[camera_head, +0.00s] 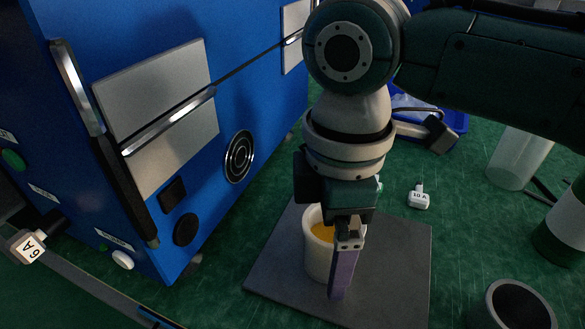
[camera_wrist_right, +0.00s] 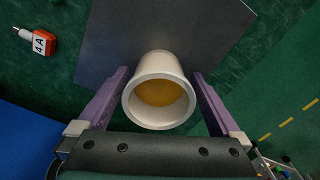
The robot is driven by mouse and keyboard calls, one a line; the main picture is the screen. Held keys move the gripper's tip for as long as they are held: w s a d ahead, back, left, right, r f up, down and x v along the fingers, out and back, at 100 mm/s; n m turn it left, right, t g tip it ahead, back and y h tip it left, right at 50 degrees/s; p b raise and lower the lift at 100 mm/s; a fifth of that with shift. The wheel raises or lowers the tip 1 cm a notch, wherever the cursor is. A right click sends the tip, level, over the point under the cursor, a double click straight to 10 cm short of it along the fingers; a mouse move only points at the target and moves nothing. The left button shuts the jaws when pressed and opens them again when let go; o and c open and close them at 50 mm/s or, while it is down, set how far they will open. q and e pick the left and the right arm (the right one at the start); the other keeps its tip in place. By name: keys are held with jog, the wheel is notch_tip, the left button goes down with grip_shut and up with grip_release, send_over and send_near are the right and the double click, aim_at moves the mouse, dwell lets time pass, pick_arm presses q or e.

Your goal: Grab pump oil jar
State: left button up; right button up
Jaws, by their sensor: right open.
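The pump oil jar (camera_head: 318,259) is a white cup-like jar with yellow-orange oil inside, standing upright on a dark grey square mat (camera_head: 395,262). My right gripper (camera_head: 338,292) is at the jar, pointing down and partly covering it in the head view. In the right wrist view, the jar (camera_wrist_right: 160,66) stands between the two purple fingers of my right gripper (camera_wrist_right: 160,92), which are open with one on each side. Small gaps show between the fingers and the jar's wall. My left gripper is not in view.
A large blue machine (camera_head: 225,100) stands at the left, close to the mat. A dark open cup (camera_head: 515,305) and a clear cylinder (camera_head: 518,158) are at the right. A small white tagged piece (camera_head: 418,199) lies behind the mat. The mat's right part is clear.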

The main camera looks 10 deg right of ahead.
jog(key=shift+f, duration=0.3)
jog(key=c, duration=1.5)
